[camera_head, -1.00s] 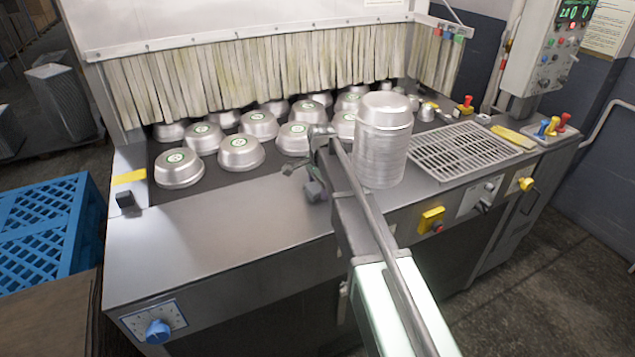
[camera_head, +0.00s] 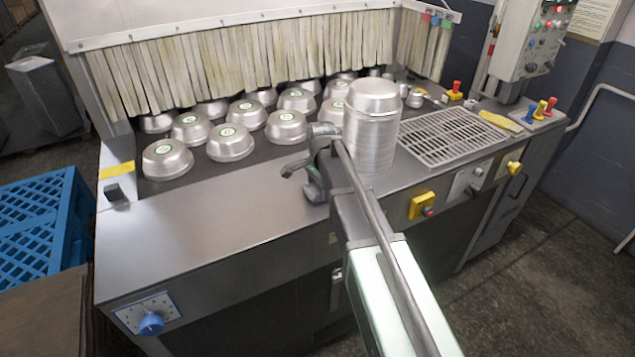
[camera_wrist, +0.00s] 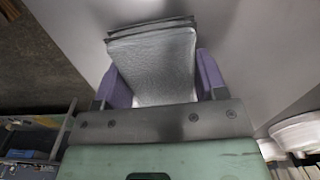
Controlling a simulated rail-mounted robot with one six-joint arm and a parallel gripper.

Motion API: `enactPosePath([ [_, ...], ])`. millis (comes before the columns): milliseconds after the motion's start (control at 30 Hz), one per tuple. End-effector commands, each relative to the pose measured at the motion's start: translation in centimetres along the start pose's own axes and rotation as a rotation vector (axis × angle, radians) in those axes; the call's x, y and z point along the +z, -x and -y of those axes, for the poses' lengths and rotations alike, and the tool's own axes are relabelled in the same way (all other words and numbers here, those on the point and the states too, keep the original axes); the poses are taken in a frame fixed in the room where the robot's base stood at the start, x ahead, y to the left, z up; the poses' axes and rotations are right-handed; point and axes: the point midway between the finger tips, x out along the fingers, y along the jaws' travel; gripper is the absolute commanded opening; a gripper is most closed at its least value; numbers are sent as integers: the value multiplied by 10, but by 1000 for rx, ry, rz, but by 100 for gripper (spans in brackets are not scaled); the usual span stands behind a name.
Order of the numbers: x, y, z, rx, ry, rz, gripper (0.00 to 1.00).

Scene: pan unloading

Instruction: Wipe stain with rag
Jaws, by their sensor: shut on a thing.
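My gripper (camera_wrist: 155,85) is shut on a folded, pale grey rag (camera_wrist: 152,62) in the wrist view. The rag sits between the two purple fingers and sticks out past them, with its layered far edge over grey metal. In the head view my gripper (camera_head: 300,178) is above the front part of the steel worktop (camera_head: 215,225), left of the stacked pans. The rag is hard to make out there. I cannot tell whether the rag touches the worktop. I cannot make out a distinct stain in either view.
A tall stack of pans (camera_head: 371,135) stands close to the right of my gripper. Several upturned pans (camera_head: 230,143) sit behind on the dark belt. A metal grate (camera_head: 450,137) lies to the right. The front left worktop is clear. A blue crate (camera_head: 40,225) stands at left.

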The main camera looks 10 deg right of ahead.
Motion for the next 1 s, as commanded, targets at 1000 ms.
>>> enactPosePath([
  [1000,-4,-2,40,0,0,0,43],
])
